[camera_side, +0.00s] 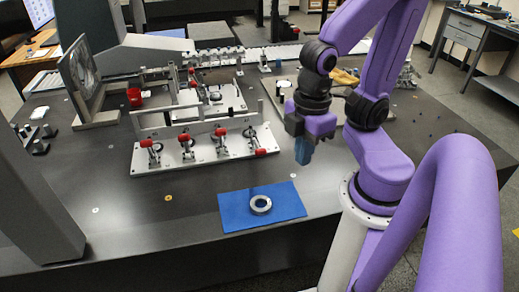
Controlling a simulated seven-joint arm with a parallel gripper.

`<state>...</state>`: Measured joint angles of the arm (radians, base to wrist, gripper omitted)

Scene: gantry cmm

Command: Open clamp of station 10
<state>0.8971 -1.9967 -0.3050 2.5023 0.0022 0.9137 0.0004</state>
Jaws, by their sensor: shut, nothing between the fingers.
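A white fixture plate (206,155) stands left of centre with several red-handled toggle clamps in a row. One clamp (152,147) is at the left end, and another (256,151) is at the right end with its handle low near the plate. A second fixture (232,98) behind it carries more red-tipped clamps. No station number is readable, so I cannot tell which clamp is station 10's. My gripper (303,157) points down, right of the front fixture and apart from every clamp. Its blue fingers are shut with nothing between them.
A metal ring (261,211) lies on a blue mat (232,213) at the front. A red cup (134,97) and an upright frame (80,70) stand at the left. A tray with parts lies behind my arm. Dark table right of the mat is bare.

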